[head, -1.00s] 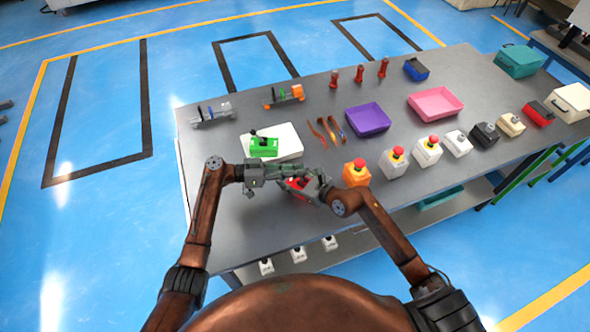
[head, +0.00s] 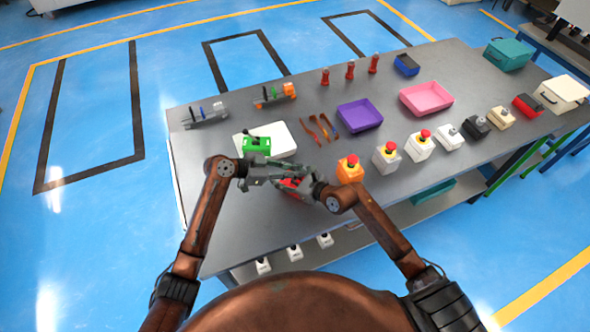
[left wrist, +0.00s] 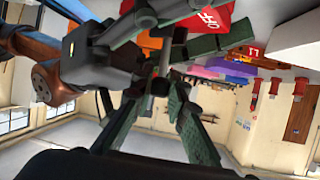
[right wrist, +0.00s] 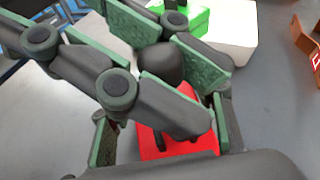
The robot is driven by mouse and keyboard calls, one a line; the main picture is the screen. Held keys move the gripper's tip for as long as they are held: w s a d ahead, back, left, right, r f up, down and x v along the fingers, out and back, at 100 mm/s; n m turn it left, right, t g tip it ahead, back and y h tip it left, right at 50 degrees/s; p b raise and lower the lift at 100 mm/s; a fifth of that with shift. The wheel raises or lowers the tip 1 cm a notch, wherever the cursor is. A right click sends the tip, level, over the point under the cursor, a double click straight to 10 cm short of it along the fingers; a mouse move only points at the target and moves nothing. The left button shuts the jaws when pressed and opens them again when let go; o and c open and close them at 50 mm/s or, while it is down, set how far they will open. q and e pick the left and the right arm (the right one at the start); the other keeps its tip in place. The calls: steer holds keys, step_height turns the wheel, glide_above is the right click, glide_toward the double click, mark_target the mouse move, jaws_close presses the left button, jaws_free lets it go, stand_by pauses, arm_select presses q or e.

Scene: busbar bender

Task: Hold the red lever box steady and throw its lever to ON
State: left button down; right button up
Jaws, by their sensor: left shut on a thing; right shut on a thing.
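The red lever box (head: 291,184) stands near the front edge of the table, mostly hidden by my grippers in the head view. The right wrist view shows its red top (right wrist: 180,138) and its black lever knob (right wrist: 160,62). In the left wrist view its red face (left wrist: 212,16) carries the word OFF. My right gripper (head: 304,187) is shut on the box, with green pads on either side of it. My left gripper (head: 276,175) comes in from the left and is shut on the lever, its fingers on both sides of the knob. The lever's exact angle is hard to tell.
An orange button box (head: 350,170) is close on the right. Purple (head: 360,116) and pink (head: 427,98) trays lie farther back. Bare table lies left of the grippers.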

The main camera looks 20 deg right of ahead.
arm_select(q)
steer(key=c, duration=1.9)
jaws_free()
steer(key=shift+v, duration=4.05)
